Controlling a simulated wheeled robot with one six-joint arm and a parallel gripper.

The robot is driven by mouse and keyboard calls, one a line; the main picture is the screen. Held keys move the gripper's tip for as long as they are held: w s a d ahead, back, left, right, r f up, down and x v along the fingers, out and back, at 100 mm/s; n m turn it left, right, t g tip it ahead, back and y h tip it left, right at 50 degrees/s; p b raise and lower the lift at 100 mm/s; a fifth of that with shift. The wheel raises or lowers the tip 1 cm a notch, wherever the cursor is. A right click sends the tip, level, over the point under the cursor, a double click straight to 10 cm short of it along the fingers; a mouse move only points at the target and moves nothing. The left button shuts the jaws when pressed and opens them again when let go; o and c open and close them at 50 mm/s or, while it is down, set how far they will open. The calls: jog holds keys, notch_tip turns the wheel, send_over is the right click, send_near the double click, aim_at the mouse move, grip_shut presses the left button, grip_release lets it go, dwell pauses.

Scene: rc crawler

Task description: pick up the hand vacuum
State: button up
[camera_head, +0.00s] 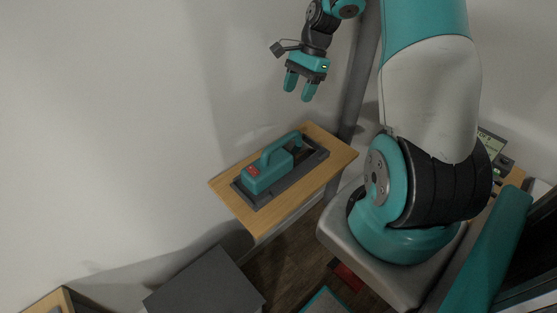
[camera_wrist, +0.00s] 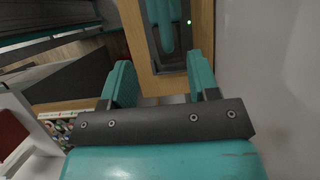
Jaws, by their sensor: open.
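The teal hand vacuum (camera_head: 267,170) lies in a dark grey tray-like base (camera_head: 297,176) on a small wooden shelf (camera_head: 231,198). It has a raised loop handle and a red patch near its left end. In the wrist view part of the vacuum (camera_wrist: 163,26) shows at the top, beside a green light on the dark base. My gripper (camera_head: 300,88) is open and empty, above and beyond the shelf, with its fingers pointing down. In the wrist view its two teal fingers (camera_wrist: 162,86) stand apart with nothing between them.
A white wall stands behind the shelf. A dark grey box (camera_head: 207,284) is below at the lower left, and a wooden-edged piece (camera_head: 50,302) is in the corner. A grey post (camera_head: 362,75) rises behind the shelf's right end. Wooden floor shows below the shelf.

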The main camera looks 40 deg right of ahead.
aim_at(279, 140)
jog(key=p+x, duration=0.3)
jog(key=x, duration=0.8)
jog(key=shift+a+f, duration=0.15)
jog(key=shift+f, duration=0.05)
jog(key=shift+p+x, duration=1.5)
jog(key=shift+x, duration=1.15)
jog(key=shift+w+a+r, duration=0.1)
jog(key=shift+w, duration=0.15)
grip_shut()
